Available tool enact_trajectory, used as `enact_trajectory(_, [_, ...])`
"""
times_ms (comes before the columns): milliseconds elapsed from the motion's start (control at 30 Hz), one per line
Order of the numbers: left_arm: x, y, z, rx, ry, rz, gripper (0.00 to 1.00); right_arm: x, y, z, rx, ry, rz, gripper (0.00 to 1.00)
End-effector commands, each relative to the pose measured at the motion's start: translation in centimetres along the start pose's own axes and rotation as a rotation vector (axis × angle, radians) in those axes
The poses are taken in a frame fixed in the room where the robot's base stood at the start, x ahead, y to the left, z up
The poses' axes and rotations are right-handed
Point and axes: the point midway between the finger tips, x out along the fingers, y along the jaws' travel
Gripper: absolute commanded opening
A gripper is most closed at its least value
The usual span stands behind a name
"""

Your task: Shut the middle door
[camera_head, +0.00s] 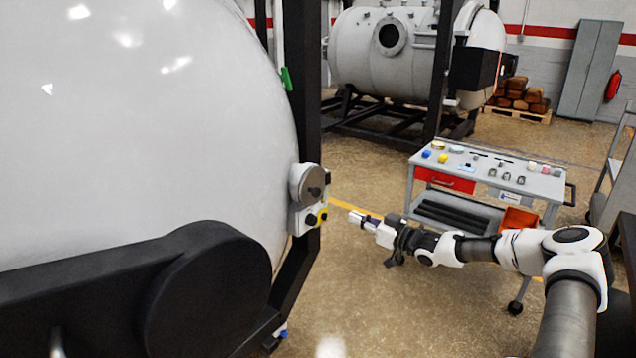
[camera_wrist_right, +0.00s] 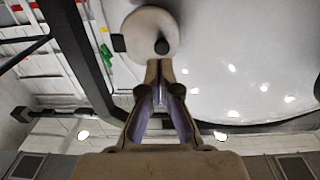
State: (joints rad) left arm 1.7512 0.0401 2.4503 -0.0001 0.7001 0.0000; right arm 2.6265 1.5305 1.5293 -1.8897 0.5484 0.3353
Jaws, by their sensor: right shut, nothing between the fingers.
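A large white domed furnace door (camera_head: 130,110) fills the left of the head view, with a thick black hinge arm (camera_head: 100,290) across its lower part. I cannot tell whether it is fully closed. At its right edge, by the black frame (camera_head: 305,90), is a control box (camera_head: 311,216) with a round grey disc and yellow and black buttons. My right gripper (camera_head: 356,217) is shut and empty, pointing left at the box with a small gap. In the wrist view its fingertips (camera_wrist_right: 158,64) show just below the round disc (camera_wrist_right: 150,33). My left gripper is out of view.
A grey tool cart (camera_head: 485,170) with small coloured items and a red drawer stands behind my right arm. Another furnace (camera_head: 385,50) stands at the back, near a pallet of brown blocks (camera_head: 520,95) and a grey locker (camera_head: 590,70). The floor before the cart is clear.

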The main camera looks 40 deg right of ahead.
Motion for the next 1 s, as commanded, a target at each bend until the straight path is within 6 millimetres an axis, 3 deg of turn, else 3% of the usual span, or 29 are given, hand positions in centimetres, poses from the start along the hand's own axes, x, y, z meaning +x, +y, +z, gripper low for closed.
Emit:
enact_trajectory(167, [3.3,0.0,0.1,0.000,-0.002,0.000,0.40,1.2,0.1,1.2,-0.006,-0.003,-0.001,0.00])
enact_trajectory(267, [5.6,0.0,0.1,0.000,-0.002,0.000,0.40,2.4,0.0,1.6,-0.008,-0.004,-0.001,0.00])
enact_trajectory(433, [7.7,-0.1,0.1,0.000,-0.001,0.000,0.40,5.3,-0.1,1.4,-0.010,-0.008,-0.002,0.00])
enact_trajectory(800, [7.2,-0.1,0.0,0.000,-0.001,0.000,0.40,12.5,0.0,0.4,-0.008,-0.007,-0.001,0.00])
enact_trajectory(1000, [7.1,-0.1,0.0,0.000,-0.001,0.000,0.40,13.9,0.1,0.4,-0.004,-0.003,0.001,0.00])
